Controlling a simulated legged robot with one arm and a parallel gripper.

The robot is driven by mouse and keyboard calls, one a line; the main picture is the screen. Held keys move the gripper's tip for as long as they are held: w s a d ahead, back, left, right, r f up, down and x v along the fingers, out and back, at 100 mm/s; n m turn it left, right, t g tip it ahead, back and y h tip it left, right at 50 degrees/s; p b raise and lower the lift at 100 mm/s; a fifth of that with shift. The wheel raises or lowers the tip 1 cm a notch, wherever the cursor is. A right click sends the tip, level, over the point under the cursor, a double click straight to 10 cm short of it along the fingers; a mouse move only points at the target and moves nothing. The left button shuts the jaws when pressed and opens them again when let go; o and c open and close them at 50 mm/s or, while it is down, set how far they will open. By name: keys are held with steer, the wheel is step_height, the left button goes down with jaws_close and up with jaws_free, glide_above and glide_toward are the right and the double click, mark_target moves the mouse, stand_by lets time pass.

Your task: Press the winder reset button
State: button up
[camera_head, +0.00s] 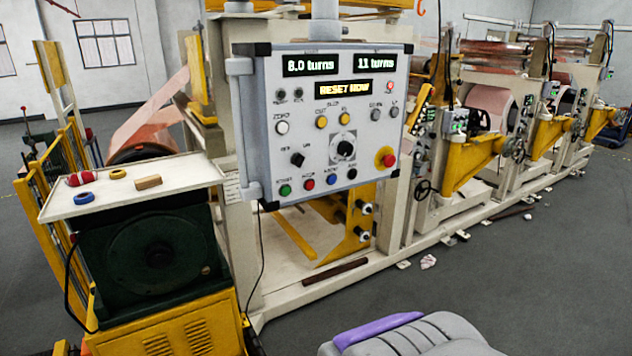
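The winder control panel (325,120) is a light grey box facing me in the upper middle. Its displays read "8.0 turns", "11 turns" and, in yellow, "RESET NOW" (345,90). The bottom row has a green button (285,190), a red button (309,185), a blue button (332,180) and a black one (352,174). Their small labels are blurred, so I cannot tell for sure which is reset. A white button (282,128) sits at the left. My gripper is not recognisable in view; a grey and purple part of my own body shows at the bottom.
A red mushroom button on yellow (385,157) sits at the panel's lower right. A tray (130,195) with red and yellow items and a small block stands left, above a green motor (160,255). Copper foil machines (490,105) extend right. The lower right floor is open.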

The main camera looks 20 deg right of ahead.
jaws_close()
stand_by(1.4)
